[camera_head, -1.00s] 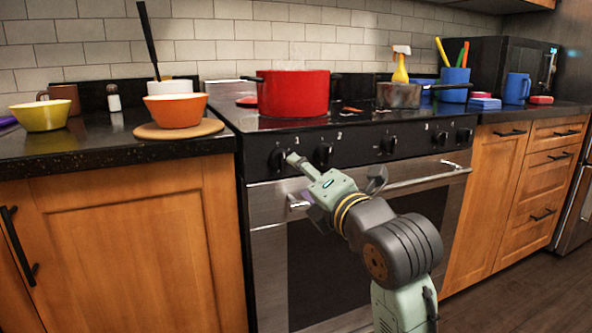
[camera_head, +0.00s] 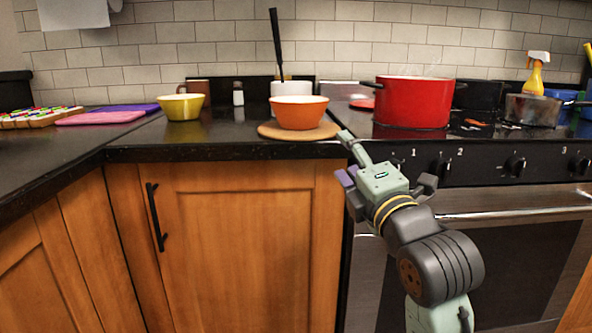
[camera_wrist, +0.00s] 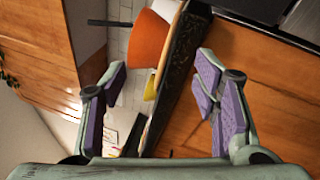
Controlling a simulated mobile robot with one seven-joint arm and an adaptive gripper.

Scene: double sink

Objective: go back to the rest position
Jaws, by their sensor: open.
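My gripper (camera_head: 350,160) is in front of the stove's left edge, near counter height, below and right of the round wooden board. In the wrist view my gripper (camera_wrist: 160,95) has its purple-padded fingers spread wide, with nothing between them. The wrist picture is turned sideways. Beyond the fingers it shows the orange bowl (camera_wrist: 149,38), the dark counter edge (camera_wrist: 177,75) and the wooden cabinet front (camera_wrist: 255,75).
A red pot (camera_head: 413,103) steams on the stove, with a saucepan (camera_head: 533,110) to its right. The orange bowl (camera_head: 299,113) stands on a round wooden board (camera_head: 268,131). A yellow bowl (camera_head: 181,106) is further left. A black-handled cabinet door (camera_head: 243,250) is below.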

